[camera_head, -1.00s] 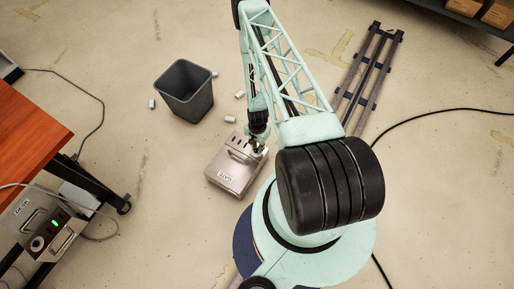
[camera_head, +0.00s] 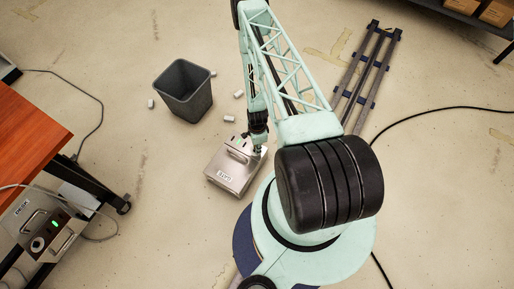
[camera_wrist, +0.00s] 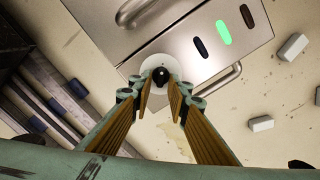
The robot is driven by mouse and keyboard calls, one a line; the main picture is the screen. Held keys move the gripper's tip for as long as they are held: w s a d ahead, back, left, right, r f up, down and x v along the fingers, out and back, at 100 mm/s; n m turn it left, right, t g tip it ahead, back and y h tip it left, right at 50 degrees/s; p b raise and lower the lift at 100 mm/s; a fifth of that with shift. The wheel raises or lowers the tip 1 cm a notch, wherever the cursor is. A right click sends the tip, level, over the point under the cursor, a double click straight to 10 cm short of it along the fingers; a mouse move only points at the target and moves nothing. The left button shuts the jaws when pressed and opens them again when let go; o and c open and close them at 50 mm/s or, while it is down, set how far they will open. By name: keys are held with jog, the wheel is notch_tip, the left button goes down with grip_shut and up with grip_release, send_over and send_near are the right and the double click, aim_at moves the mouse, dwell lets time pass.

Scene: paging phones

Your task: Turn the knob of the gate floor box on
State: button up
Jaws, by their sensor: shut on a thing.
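The gate floor box (camera_head: 226,178) is a silver metal box with a label on its front, on the floor left of my base. In the wrist view the box (camera_wrist: 150,40) shows a handle and a row of three indicators. The middle indicator (camera_wrist: 223,32) is lit green; the outer two are dark. The knob (camera_wrist: 160,73) is black with a pale round plate. My gripper (camera_wrist: 160,92) has its two fingers closed about the knob. In the head view my gripper (camera_head: 258,148) is at the box's right edge, and the knob is hidden.
A grey bin (camera_head: 184,92) stands behind the box, with several small white cylinders around it. A dark rail frame (camera_head: 368,75) lies at the back right. Cables cross the floor.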

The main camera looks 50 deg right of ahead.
jog(key=shift+m, duration=0.3)
jog(key=o, duration=0.8)
jog(key=shift+r, duration=0.2)
notch_tip(320, 180, up, 12)
jog(key=shift+f, duration=0.2)
dwell(0.7)
dwell(0.7)
